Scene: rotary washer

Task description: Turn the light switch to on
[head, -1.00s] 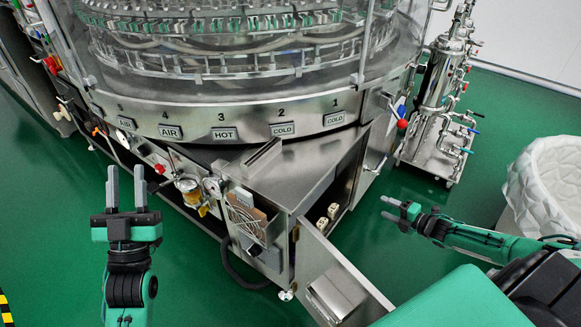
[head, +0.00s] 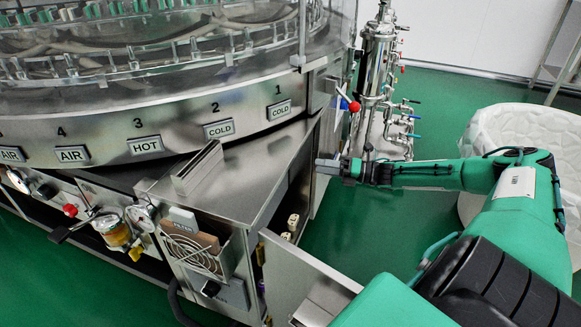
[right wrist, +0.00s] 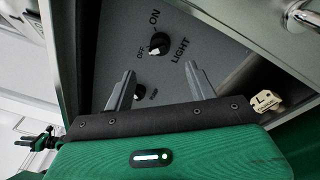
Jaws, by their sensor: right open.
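The light switch (right wrist: 160,42) is a black round knob on a dark grey panel in the right wrist view, with ON, OFF and LIGHT printed around it. Its white mark seems to point towards OFF. My right gripper (right wrist: 160,75) is open and empty, its two grey fingers pointing at the panel, apart from the knob, which shows beyond and between the fingertips. In the head view my right gripper (head: 325,167) is beside the open cabinet's right side; the switch is hidden there.
A second, smaller black knob (right wrist: 139,91) sits below the switch. A cream connector (right wrist: 266,101) is at the right. In the head view the cabinet door (head: 300,275) stands open, a steel pipe stand (head: 376,80) is behind, and a white bin (head: 525,125) is at the right.

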